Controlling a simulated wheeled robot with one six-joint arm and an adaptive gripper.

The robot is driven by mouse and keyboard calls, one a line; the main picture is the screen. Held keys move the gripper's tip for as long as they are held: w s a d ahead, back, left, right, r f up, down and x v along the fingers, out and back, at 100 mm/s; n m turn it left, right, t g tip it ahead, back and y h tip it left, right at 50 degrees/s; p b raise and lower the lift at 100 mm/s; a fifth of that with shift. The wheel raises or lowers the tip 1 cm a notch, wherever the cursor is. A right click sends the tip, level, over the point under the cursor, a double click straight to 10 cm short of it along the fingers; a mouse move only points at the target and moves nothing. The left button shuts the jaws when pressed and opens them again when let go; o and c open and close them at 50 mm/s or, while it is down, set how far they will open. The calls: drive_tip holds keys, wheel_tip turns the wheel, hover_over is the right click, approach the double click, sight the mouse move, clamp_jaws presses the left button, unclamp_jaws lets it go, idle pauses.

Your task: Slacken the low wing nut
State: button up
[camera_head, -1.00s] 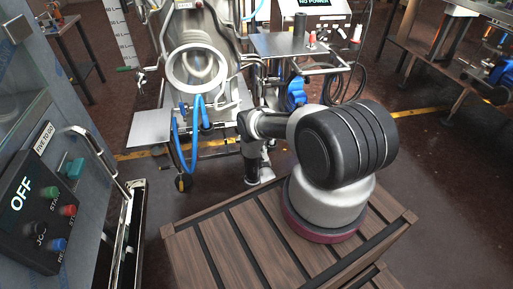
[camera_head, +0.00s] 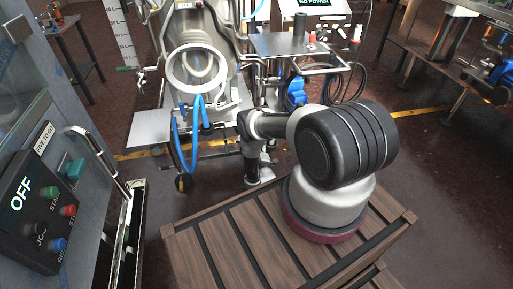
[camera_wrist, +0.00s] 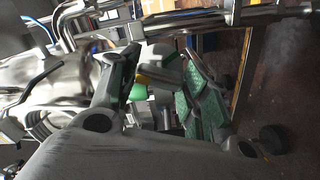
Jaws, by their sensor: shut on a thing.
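My gripper (camera_wrist: 158,62) shows in the wrist view with two dark fingers, the right one with green ridged pads. The fingers are closed on a small pale grey part between their tips, which I take to be the low wing nut (camera_wrist: 161,58); its wings are not clear. A green and yellow piece (camera_wrist: 138,90) shows between the fingers. Metal tubes of the filler cross just beyond the fingertips. The fingers and the nut are too small or hidden to make out there.
Blue hoses (camera_head: 176,145) hang in front of the filler, beside a flat metal plate (camera_head: 150,128). A control panel (camera_head: 40,215) reading OFF stands at the left. A slatted wooden crate (camera_head: 225,240) is below my arm. Floor between them is open.

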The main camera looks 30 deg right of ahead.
drive_tip(key=shift+n, duration=0.3)
drive_tip(key=o, duration=1)
drive_tip(key=v, duration=0.7)
drive_tip(key=shift+s+a, duration=0.1)
drive_tip(key=shift+s, duration=0.2)
